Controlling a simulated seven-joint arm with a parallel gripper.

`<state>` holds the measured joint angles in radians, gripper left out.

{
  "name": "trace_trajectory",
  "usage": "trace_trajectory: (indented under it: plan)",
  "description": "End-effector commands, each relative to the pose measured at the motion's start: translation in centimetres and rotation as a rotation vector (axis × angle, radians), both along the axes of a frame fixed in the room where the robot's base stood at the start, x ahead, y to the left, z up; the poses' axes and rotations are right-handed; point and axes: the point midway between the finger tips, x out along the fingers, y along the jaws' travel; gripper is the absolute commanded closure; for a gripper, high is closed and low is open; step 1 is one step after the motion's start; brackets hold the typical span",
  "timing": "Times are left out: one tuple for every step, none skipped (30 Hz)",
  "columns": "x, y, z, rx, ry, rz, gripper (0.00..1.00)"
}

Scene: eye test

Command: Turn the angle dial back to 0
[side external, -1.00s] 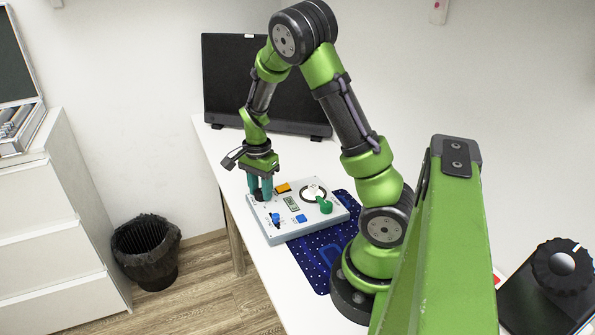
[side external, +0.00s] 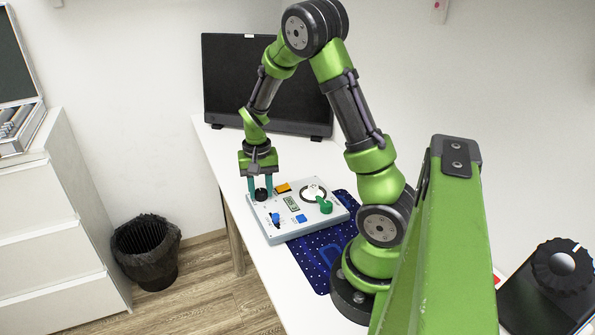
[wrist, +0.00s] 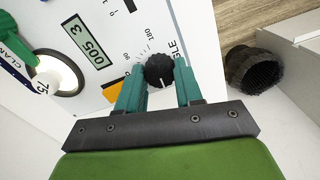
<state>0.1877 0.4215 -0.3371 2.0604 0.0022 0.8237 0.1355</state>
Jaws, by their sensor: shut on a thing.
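The angle dial is a black ridged knob (side external: 262,195) at the left corner of a light grey control panel (side external: 268,233). It also shows in the wrist view (wrist: 158,69), with a white mark on its side towards my palm.
The panel also carries a small display (side external: 291,203), an orange button (side external: 283,188), a blue button (side external: 300,218), a blue lever (side external: 275,217) and a green handle (side external: 325,206). A blue dotted mat (side external: 312,262) lies under it. A black monitor (side external: 225,85) stands behind.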

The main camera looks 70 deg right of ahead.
Motion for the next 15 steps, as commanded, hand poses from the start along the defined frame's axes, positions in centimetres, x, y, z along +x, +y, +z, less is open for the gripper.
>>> trace_trajectory:
  plan:
    - [0.02,-0.07,0.08,-0.001,-0.002,0.013,0.95]
    - [0.02,-0.07,0.07,-0.001,-0.002,0.021,0.95]
    - [0.03,-0.07,0.07,-0.001,-0.002,0.03,0.95]
    - [0.03,-0.05,0.07,-0.001,-0.002,0.036,0.95]
    - [0.03,-0.05,0.07,-0.001,-0.002,0.04,0.95]
    - [0.04,-0.04,0.07,-0.001,-0.002,0.045,0.95]
    - [0.04,-0.04,0.07,-0.001,-0.002,0.048,0.95]
    - [0.04,-0.03,0.07,-0.001,-0.002,0.051,0.95]
    - [0.04,-0.03,0.07,-0.001,-0.003,0.053,0.95]
    - [0.04,-0.03,0.07,-0.001,-0.003,0.054,0.95]
    - [0.04,-0.03,0.07,-0.001,-0.003,0.055,0.95]
    - [0.05,-0.02,0.07,-0.001,-0.003,0.055,0.95]
    - [0.05,-0.02,0.07,-0.001,-0.003,0.055,0.95]
    - [0.05,-0.02,0.07,-0.001,-0.003,0.055,0.95]
    - [0.05,-0.02,0.07,0.0,-0.002,0.055,0.95]
